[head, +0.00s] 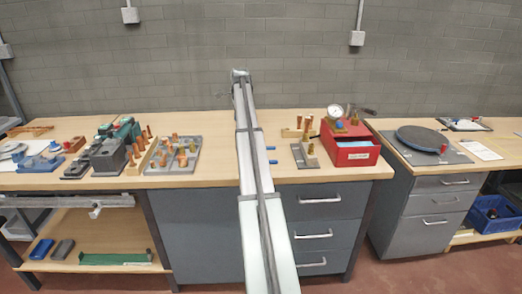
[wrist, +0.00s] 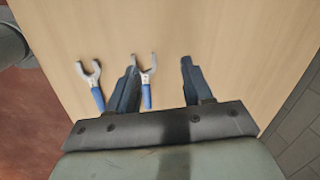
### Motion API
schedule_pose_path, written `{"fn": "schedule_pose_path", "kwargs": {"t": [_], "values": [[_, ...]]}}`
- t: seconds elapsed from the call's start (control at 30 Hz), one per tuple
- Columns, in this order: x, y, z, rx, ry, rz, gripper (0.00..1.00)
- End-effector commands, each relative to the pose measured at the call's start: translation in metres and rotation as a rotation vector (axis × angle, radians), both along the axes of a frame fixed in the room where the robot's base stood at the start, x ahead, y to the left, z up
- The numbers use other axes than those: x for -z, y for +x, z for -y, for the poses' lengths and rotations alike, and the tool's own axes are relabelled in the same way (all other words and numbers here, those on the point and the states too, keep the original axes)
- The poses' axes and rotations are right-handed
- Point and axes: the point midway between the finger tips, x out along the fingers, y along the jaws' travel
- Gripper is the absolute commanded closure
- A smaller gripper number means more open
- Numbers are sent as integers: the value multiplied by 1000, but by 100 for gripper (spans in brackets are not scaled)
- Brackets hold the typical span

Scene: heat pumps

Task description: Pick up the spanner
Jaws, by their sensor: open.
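My gripper (wrist: 160,64) is open and empty. In the head view the blue handles (head: 272,148) show just right of my arm, and my gripper is hidden there. I cannot tell the gripper's height above the bench.
A red box (head: 352,155) with a gauge and wooden blocks with copper pieces stand to the right of the spanners. A grey fitting plate (head: 176,160) stands left of my arm. The bench edge and red floor lie left in the wrist view.

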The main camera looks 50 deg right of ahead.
Motion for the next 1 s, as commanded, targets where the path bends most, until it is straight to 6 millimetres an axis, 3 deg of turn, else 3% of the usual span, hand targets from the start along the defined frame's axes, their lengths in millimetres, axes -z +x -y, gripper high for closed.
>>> {"fn": "schedule_pose_path", "kwargs": {"t": [0.03,0.1,0.3,0.53,1.0], "values": [[-4,-16,22,42,14,-36,50],[-8,-38,40,91,33,-81,50],[-13,-71,64,167,63,-151,50],[0,-76,66,175,67,-159,50],[70,-75,65,173,66,-157,50]]}}
